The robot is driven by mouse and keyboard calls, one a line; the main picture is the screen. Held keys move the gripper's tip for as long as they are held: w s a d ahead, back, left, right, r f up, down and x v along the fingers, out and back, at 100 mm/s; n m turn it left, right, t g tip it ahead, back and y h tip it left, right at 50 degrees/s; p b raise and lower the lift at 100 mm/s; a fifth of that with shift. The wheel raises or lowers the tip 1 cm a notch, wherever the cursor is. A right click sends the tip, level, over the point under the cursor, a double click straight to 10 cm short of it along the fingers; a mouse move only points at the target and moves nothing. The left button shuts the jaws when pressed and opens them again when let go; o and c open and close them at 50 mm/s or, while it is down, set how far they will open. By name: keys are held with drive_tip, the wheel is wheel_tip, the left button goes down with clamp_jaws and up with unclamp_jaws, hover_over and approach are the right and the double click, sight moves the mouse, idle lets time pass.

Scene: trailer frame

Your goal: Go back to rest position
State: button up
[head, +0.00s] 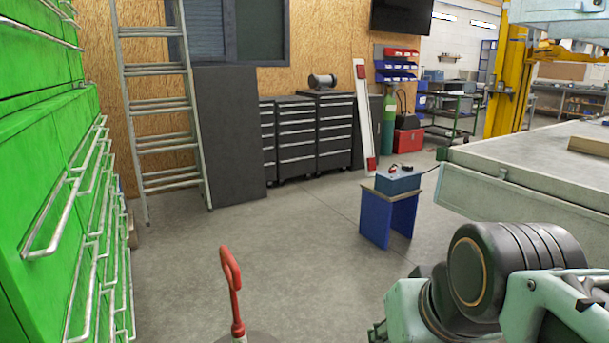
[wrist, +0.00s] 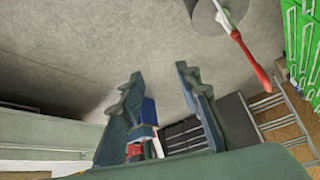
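My gripper (wrist: 160,76) shows in the wrist view with its two dark blue-green fingers spread apart. The gap between them is empty, and bare concrete floor and the distant room show through it. In the head view, my arm's pale green and black links fill the lower right corner. The fingers cannot be made out there. The task names no object.
Green drawer cabinets (head: 50,190) with metal handles line the left. A red-handled object (head: 231,290) stands in front. A blue stool (head: 388,215) carries a blue box (head: 398,182). The trailer bed (head: 530,165) is at right. Open floor lies between.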

wheel_tip(320, 180, up, 35)
drive_tip(key=s+p, duration=0.2)
drive_tip(key=p, duration=3.6)
drive_tip(key=shift+s+d+r+g, duration=0.15)
drive_tip(key=shift+s+d+g, duration=0.15)
drive_tip(key=shift+s+g, duration=0.1)
